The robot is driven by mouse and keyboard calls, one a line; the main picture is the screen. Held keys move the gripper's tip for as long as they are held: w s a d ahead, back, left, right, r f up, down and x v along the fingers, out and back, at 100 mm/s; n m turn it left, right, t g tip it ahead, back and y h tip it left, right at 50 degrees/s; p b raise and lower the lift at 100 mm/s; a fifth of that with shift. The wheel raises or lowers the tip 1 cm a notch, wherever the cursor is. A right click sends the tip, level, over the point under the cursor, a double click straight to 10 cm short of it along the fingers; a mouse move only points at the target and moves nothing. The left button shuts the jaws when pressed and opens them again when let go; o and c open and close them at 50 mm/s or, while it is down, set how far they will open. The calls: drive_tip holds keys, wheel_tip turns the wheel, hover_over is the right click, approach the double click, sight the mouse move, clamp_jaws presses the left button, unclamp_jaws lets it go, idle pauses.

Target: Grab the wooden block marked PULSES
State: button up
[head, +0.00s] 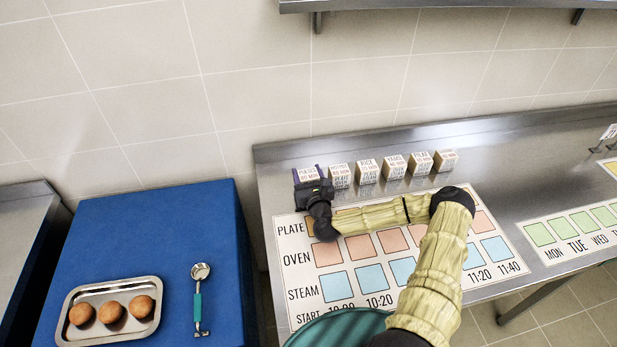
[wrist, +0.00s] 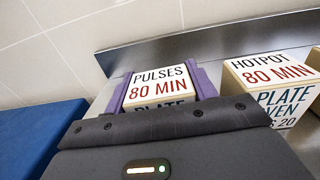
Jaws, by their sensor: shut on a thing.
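The wooden block marked PULSES (wrist: 158,82) reads "PULSES 80 MIN" in the wrist view and sits between the two purple fingers of my gripper (wrist: 160,88). The fingers are shut on its left and right sides. In the head view, the PULSES block (head: 308,174) is at the left end of a row of blocks on the steel counter, with my gripper (head: 309,178) around it. Its lower front is hidden by the gripper body. I cannot tell whether its base touches the counter.
The block marked HOTPOT (wrist: 270,75) stands just right of my gripper. More lettered blocks (head: 394,166) continue the row. A chart with coloured squares (head: 300,285) lies in front. Left is a blue stand (head: 160,230) with a tray (head: 68,318) and a scoop (head: 197,300). The wall is close behind.

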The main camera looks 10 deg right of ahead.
sight(307, 172)
drive_tip(key=r, duration=0.5)
drive_tip(key=r+b, duration=0.1)
drive_tip(key=r, duration=0.2)
drive_tip(key=shift+w+d+r, duration=0.15)
drive_tip(key=shift+d+r, duration=0.1)
drive_tip(key=shift+r, duration=0.05)
drive_tip(key=shift+w+r, duration=0.1)
drive_tip(key=shift+r, duration=0.35)
drive_tip(key=shift+d, duration=0.1)
drive_tip(key=shift+s+a, duration=0.2)
drive_tip(key=shift+a, duration=0.25)
